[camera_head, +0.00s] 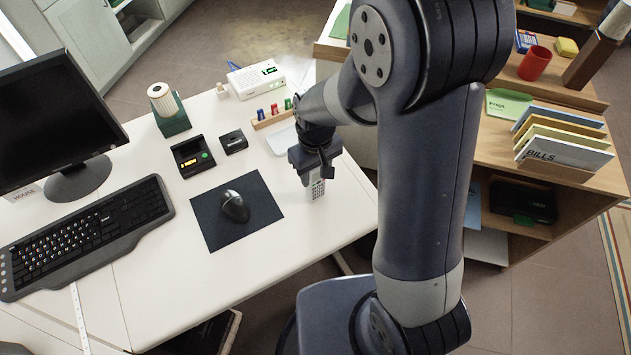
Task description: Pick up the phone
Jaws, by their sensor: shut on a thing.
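The phone (318,189) appears as a small pale handset with rows of dark keys, near the right edge of the white desk. My gripper (317,174) points down over it and is shut on it. The upper part of the phone is hidden by the gripper. I cannot tell whether its lower end touches the desk.
A dark mouse pad (213,232) with a mouse (234,206) lies left of my gripper. A wooden rack with coloured pieces (268,121), a pale tray (280,141) and a white device (248,81) are behind it. The desk's front right is clear.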

